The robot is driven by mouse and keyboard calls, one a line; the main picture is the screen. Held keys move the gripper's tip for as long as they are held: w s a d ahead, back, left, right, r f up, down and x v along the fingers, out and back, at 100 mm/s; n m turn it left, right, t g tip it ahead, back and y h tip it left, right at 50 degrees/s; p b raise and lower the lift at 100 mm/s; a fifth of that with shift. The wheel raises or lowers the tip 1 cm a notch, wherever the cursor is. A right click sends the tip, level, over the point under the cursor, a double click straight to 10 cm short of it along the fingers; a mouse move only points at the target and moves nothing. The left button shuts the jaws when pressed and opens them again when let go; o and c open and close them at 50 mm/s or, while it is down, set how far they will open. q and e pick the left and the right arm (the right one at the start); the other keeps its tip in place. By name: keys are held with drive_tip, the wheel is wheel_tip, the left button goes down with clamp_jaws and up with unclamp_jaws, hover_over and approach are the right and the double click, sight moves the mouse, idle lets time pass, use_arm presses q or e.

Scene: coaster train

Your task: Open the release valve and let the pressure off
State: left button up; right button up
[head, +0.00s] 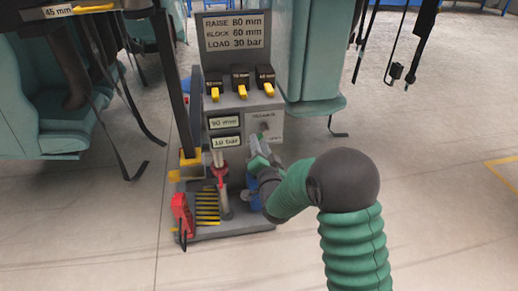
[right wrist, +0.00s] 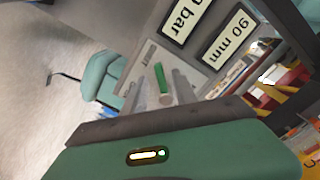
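The release valve (head: 265,128) is on a pale plate on the right of the grey jack stand's front, under a label that seems to read "RELEASE". In the right wrist view, a green handle (right wrist: 161,78) stands out from that plate. My right gripper (head: 258,152) is just in front of and below the plate. In the right wrist view, its two grey fingers (right wrist: 158,92) are apart, one on each side of the green handle. I cannot tell whether they touch it. My left gripper is not in view.
The stand has a "90 mm" display (head: 224,122) and one reading about "10 bar" (head: 226,142). Several yellow-tipped levers (head: 241,91) sit above. A red jack part (head: 181,215) is at the base. Teal train seats (head: 315,75) flank it, with straps hanging. The floor at right is clear.

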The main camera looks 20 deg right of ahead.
drive_tip(key=shift+w+d, duration=0.15)
drive_tip(key=shift+w, duration=0.45)
clamp_jaws()
